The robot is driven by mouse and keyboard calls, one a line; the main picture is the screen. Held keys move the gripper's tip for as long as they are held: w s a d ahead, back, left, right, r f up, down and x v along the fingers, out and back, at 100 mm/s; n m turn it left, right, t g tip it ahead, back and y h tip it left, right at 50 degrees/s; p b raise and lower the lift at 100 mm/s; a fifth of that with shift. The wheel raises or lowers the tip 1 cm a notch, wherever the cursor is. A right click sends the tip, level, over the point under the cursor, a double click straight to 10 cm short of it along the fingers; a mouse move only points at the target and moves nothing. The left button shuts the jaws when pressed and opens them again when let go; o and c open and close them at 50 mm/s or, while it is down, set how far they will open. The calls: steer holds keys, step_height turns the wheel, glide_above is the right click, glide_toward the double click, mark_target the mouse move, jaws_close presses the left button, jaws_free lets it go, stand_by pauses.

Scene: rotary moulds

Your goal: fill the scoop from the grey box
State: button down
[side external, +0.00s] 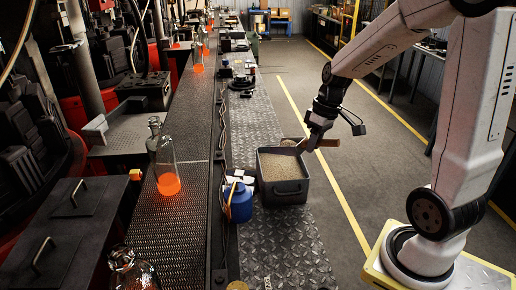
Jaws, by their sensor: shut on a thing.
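The grey box (285,195) stands on the metal tread-plate floor, right of the conveyor. It is filled with tan grainy material (284,168). My gripper (314,132) is above the box's back right corner, pointing down. It is shut on the scoop, whose brown handle (329,143) sticks out to the right. The scoop's head appears to be over the box's right side, small and partly hidden by the gripper. I cannot tell whether it touches the material or holds any.
A blue container (240,201) stands close to the box's left side. The conveyor (195,190) carries a clear bottle with a glowing orange base (167,165). Dark machines line the left. The floor right of the box, past the yellow line (325,165), is clear up to my base.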

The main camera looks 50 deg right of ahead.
steer(key=shift+s+f+t, duration=0.1)
steer(key=shift+s+t, duration=0.15)
steer(key=shift+t, duration=0.25)
steer(key=shift+s, duration=0.1)
steer(key=shift+s+f+t, duration=0.15)
steer(key=shift+t, duration=0.55)
steer(key=shift+s+r, duration=0.1)
steer(key=shift+r, duration=0.25)
